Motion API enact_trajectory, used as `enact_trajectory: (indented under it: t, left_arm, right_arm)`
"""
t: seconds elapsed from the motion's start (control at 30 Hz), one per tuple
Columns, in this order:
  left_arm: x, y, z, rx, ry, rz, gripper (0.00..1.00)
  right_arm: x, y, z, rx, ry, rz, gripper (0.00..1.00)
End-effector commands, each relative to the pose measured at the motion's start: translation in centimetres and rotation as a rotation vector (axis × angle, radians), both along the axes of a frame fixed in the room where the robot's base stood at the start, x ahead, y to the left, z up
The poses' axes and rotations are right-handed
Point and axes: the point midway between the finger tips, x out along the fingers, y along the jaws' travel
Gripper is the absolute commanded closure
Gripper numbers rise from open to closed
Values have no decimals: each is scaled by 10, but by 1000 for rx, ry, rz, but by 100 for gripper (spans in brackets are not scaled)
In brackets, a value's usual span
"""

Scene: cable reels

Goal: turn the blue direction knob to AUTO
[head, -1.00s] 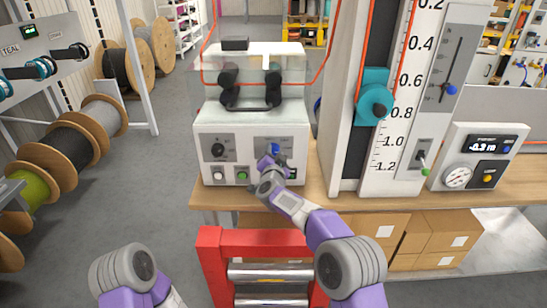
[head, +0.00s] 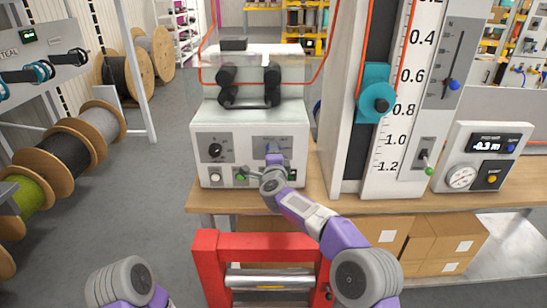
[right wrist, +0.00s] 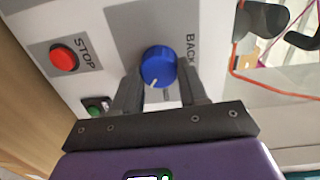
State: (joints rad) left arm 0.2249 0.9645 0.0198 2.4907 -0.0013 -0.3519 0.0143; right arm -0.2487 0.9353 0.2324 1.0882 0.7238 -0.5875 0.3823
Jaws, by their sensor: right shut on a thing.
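The blue direction knob (right wrist: 157,66) is on the grey plate of the machine's front panel, and it shows clearly in the right wrist view. Its white pointer line points toward the bottom of that view, toward my gripper's palm. The word "BACK" is printed to its right; the rest of the lettering is cut off or hidden, and I cannot read AUTO. My right gripper (right wrist: 158,80) has one finger on each side of the knob and is shut on it. In the head view my right gripper (head: 274,163) covers most of the knob. My left gripper is out of the frames.
A black knob (head: 214,150) is on the same panel to the left. A red roller stand (head: 210,266) stands in front of the bench.

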Motion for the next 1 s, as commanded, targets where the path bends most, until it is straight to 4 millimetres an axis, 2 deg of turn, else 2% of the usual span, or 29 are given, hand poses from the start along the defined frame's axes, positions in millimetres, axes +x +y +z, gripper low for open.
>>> enact_trajectory:
  t: [0.33,0.87,0.9,1.0]
  left_arm:
    - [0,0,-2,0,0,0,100]
    - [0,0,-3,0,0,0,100]
    - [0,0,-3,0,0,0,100]
    - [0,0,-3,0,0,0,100]
  right_arm:
    - [0,1,-1,132,2,1,88]
    - [0,1,-1,154,2,1,88]
    - [0,1,-1,154,2,1,51]
    - [0,1,-1,153,2,1,36]
